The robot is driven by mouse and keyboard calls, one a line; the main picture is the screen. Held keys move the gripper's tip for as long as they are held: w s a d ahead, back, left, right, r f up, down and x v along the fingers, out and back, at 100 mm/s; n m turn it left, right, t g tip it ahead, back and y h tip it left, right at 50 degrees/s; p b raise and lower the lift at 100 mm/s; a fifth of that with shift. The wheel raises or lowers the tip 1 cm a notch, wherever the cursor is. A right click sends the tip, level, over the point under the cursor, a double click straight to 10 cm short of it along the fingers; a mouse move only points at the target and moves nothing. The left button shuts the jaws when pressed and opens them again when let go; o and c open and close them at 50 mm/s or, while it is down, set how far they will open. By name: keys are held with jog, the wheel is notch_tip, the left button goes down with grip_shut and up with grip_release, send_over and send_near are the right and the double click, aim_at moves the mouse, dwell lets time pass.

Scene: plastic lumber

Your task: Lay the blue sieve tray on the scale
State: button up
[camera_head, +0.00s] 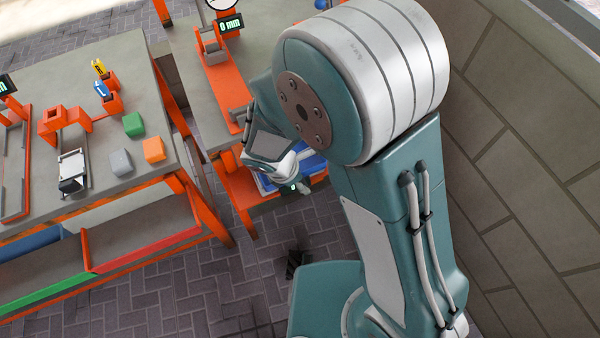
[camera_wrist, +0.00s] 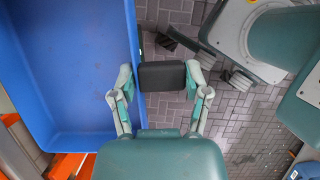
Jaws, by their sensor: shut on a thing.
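The blue sieve tray (camera_wrist: 75,60) fills the left of the wrist view, with its flat floor and raised rim showing. A black block-like grip (camera_wrist: 162,76) sits against its right rim. My gripper (camera_wrist: 162,80) is shut on this grip, one finger at each side. In the head view, parts of the blue tray (camera_head: 312,162) show beside and behind my wrist, over the low end of the orange-framed bench. A small dark display with a green digit (camera_head: 293,187) shows there, perhaps the scale's readout. The scale's plate is hidden, so I cannot tell whether the tray touches it.
A grey-topped orange bench (camera_head: 110,75) at left holds green (camera_head: 133,124), grey (camera_head: 120,162) and orange (camera_head: 154,150) blocks. A gauge reading 0 mm (camera_head: 230,24) stands on the far bench. A block wall (camera_head: 530,150) closes the right side. Paved floor (camera_head: 160,290) lies open below.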

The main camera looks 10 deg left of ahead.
jog(key=shift+f, duration=0.45)
jog(key=shift+f, duration=0.7)
jog(key=o, duration=1.4)
jog(key=v, duration=1.2)
jog(key=shift+f, duration=0.1)
